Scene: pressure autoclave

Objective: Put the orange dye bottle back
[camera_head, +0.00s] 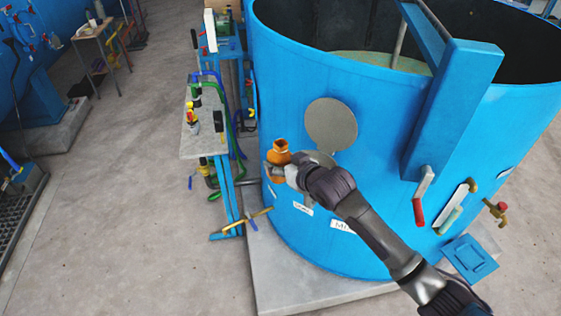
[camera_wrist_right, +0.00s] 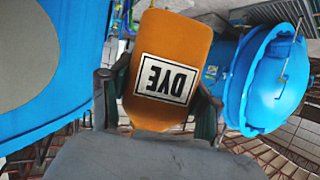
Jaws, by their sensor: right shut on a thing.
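The orange dye bottle (camera_head: 281,158) is in my right gripper (camera_head: 279,173), in front of the large blue tank (camera_head: 370,140). In the right wrist view the orange bottle (camera_wrist_right: 171,60) shows its white label with the word DYE upside down. The dark fingers of my right gripper (camera_wrist_right: 158,105) lie on both sides of the bottle and are shut on it. Part of the bottle is hidden behind the gripper. My left gripper is not in view.
A narrow table (camera_head: 196,142) with small bottles and hoses stands left of the tank. A red-handled lever (camera_head: 420,208) and a valve (camera_head: 497,210) stick out from the tank at right. The floor (camera_head: 110,220) at left is mostly clear.

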